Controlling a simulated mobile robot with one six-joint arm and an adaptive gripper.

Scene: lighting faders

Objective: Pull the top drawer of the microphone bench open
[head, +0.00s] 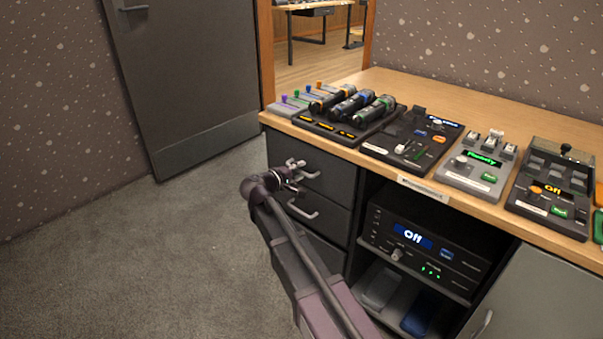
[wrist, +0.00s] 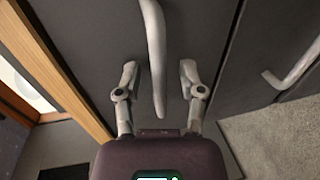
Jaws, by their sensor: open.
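The microphone bench (head: 392,87) has a wooden top and a stack of dark drawers at its left end. The top drawer (head: 335,182) looks shut, flush with the drawer below. Its grey bar handle (head: 312,175) also runs down the middle of the wrist view (wrist: 157,50). My gripper (head: 295,174) is at this handle, in front of the drawer. In the wrist view my gripper (wrist: 158,72) is open, one finger on each side of the handle's end, with gaps showing on both sides. Whether the fingertips reach the drawer front is unclear.
The second drawer's handle (head: 303,209) is just below. Microphones (head: 350,103) and control panels (head: 411,137) stand on the bench top. An open shelf with a unit reading "Off" (head: 413,238) is to the right. Carpet (head: 150,260) is clear to the left, before a grey door (head: 190,75).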

